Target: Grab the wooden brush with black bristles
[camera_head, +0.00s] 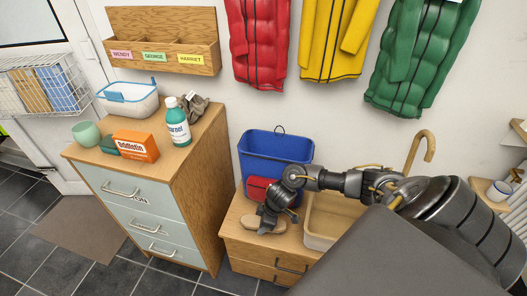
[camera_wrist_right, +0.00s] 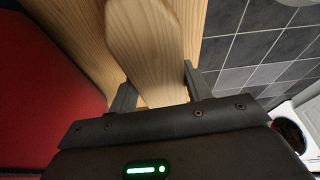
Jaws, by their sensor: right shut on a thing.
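My right gripper (camera_head: 267,222) reaches down over the low wooden cabinet from the right. It is shut on the wooden brush (camera_head: 249,225), whose pale tan wood shows on both sides of the fingers. In the right wrist view the wood of the brush (camera_wrist_right: 150,45) runs between the two dark fingers (camera_wrist_right: 156,90). The black bristles are hidden in both views. I cannot tell whether the brush touches the cabinet top. My left gripper is not in view.
A blue bin (camera_head: 272,155) and a red box (camera_head: 257,188) stand behind the gripper. A tan tray (camera_head: 322,240) lies to its right. A taller drawer unit (camera_head: 195,190) holding a bottle (camera_head: 178,125) and an orange box (camera_head: 136,146) stands left. Coats hang above.

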